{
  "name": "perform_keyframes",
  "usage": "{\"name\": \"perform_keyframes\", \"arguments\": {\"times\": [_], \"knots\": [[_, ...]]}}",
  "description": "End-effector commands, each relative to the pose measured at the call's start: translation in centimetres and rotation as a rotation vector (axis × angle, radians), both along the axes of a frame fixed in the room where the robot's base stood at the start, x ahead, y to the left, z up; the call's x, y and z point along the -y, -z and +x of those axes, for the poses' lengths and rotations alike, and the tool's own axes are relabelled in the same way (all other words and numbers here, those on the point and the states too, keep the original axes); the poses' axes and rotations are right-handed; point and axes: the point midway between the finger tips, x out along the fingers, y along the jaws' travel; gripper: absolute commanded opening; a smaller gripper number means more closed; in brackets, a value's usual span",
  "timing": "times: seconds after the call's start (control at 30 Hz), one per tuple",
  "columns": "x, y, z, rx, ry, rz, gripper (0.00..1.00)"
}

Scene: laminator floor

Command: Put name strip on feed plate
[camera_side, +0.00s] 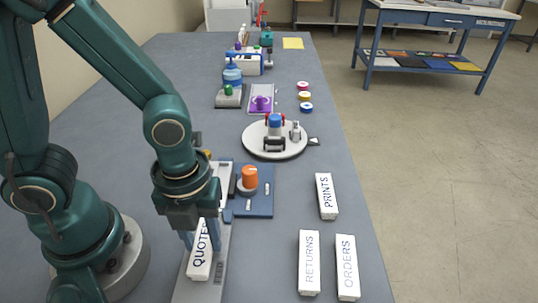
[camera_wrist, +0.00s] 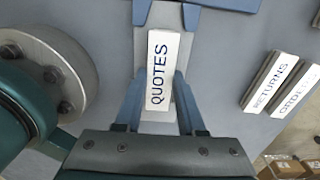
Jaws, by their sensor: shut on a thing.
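A white name strip marked QUOTES (camera_side: 201,262) is between the fingers of my gripper (camera_side: 200,238), which is shut on it. In the wrist view the QUOTES strip (camera_wrist: 162,62) points away from my gripper (camera_wrist: 157,102), its lettering facing up. A long grey plate (camera_side: 217,275), which looks like the feed plate, runs below and beside the strip. The plate also shows past the strip's far end in the wrist view (camera_wrist: 184,17). I cannot tell whether the strip touches the plate or is just above it. My gripper hides part of the strip in the side view.
White strips marked PRINTS (camera_side: 327,196), RETURNS (camera_side: 309,262) and ORDERS (camera_side: 346,267) lie to the right on the bench. A blue fixture with an orange knob (camera_side: 250,177) stands beyond the gripper. A round white turntable (camera_side: 257,147) sits farther back. Bench between plate and strips is clear.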

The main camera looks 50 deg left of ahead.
Motion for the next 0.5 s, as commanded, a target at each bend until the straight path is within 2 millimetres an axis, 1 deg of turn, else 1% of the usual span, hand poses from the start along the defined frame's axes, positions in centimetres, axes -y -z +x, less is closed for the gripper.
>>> {"name": "perform_keyframes", "arguments": {"times": [0.37, 0.4, 0.47, 0.5], "knots": [[-0.01, 0.34, 0.02, 0.0, 0.0, 0.0, 0.0], [0.0, 0.36, 0.03, 0.001, 0.0, -0.001, 0.46], [0.0, 0.33, 0.04, 0.002, 0.0, -0.001, 0.69], [0.01, 0.33, 0.05, 0.002, 0.0, -0.001, 0.69]]}}
